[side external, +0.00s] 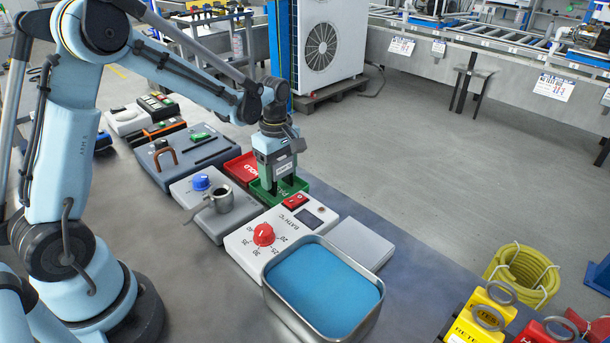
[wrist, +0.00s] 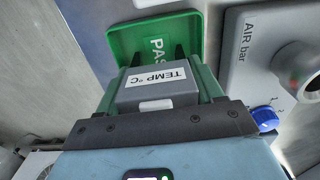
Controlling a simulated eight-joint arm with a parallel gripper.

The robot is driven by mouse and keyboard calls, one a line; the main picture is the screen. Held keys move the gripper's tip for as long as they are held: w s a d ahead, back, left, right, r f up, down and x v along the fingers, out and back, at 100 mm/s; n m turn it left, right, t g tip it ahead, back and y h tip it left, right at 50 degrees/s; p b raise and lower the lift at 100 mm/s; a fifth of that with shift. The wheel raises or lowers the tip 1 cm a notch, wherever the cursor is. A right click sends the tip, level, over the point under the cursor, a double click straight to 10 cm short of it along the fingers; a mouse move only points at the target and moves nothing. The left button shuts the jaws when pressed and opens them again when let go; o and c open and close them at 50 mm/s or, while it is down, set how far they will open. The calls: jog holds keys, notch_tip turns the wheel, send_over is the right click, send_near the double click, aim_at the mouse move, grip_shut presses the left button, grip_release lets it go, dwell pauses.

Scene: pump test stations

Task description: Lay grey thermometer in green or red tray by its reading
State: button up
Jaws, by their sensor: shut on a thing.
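My gripper (side external: 278,185) is shut on the grey thermometer (wrist: 150,92), which has a white "TEMP °C" label and a small pale patch without legible digits. I cannot make out a reading. The green tray (wrist: 120,42), marked "PASS", lies under the fingertips in the wrist view, and it also shows below my gripper in the side view (side external: 301,184). I cannot tell whether the thermometer touches the tray. The red tray (side external: 238,163), marked "HOLD", lies beside the green one, to its upper left in the side view.
A "BATH °C" panel (side external: 245,243) with a red knob and a metal tub of blue liquid (side external: 325,290) stand in front. An air gauge panel (wrist: 238,70) with a blue knob is close beside the green tray. More instruments (side external: 160,160) line the bench at left.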

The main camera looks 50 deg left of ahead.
jog(key=shift+f, duration=0.15)
jog(key=o, duration=1.2)
notch_tip(320, 180, up, 12)
jog(key=shift+f, duration=0.1)
jog(key=shift+s+d+r+m, duration=0.2)
jog(key=shift+s+r+m, duration=0.05)
jog(key=shift+r+m, duration=0.1)
jog(key=s+d+f+m+t, duration=0.1)
jog(key=s+d+m+t, duration=0.5)
jog(key=s+m, duration=0.6)
jog(key=m+t, duration=0.1)
jog(key=m, duration=0.4)
jog(key=shift+d, duration=0.4)
